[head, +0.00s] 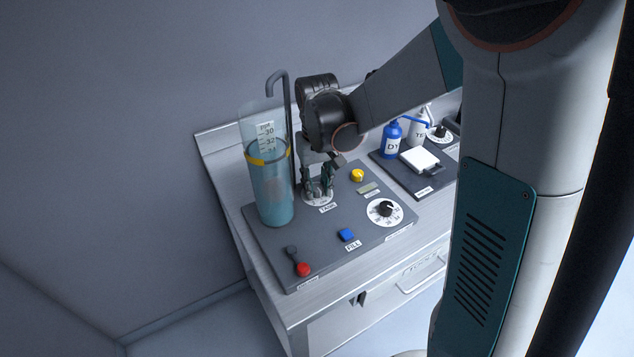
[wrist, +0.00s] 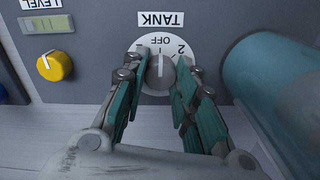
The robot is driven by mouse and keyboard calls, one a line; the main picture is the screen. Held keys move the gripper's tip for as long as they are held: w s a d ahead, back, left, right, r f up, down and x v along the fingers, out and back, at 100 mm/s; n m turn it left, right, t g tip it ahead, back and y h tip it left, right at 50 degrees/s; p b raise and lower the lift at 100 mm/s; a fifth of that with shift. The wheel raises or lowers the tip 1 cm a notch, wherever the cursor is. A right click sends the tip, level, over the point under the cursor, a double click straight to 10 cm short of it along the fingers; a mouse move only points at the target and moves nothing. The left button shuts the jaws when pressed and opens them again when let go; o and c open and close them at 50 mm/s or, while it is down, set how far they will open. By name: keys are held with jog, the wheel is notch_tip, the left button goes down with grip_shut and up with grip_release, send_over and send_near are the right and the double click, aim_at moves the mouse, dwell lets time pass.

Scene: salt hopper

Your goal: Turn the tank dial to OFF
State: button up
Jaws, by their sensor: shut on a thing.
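The tank dial (wrist: 160,88) is a pale round plate with a grey knob, marked 1, OFF and 2, under a TANK label. It also shows in the head view (head: 316,201), largely behind the fingers. A light line on the knob appears to point up toward OFF, though the fingers hide the knob's sides. My gripper (wrist: 161,82) is shut on the knob, with one teal-padded finger on each side. In the head view my gripper (head: 319,188) reaches down onto the dial from above.
A clear cylinder (head: 272,200) of bluish liquid stands left of the dial. The grey panel also carries a yellow knob (head: 357,175), a black-knobbed dial (head: 385,210), a blue button (head: 346,235) and a red knob (head: 303,269). Bottles (head: 392,140) stand on another panel at right.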

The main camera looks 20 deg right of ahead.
aim_at(317, 187)
dwell(0.5)
jog(key=o, duration=1.1)
jog(key=shift+r, duration=0.15)
notch_tip(317, 187, up, 12)
jog(key=shift+f, duration=0.1)
jog(key=s+t, duration=0.2)
jog(key=s, duration=0.4)
jog(key=s+r+t, duration=0.1)
jog(key=s+t, duration=0.1)
jog(key=s, duration=0.3)
jog(key=s+t, duration=0.3)
jog(key=s, duration=0.3)
jog(key=shift+s+d+r, duration=0.1)
jog(key=shift+s+r, duration=0.1)
jog(key=shift+s, duration=0.1)
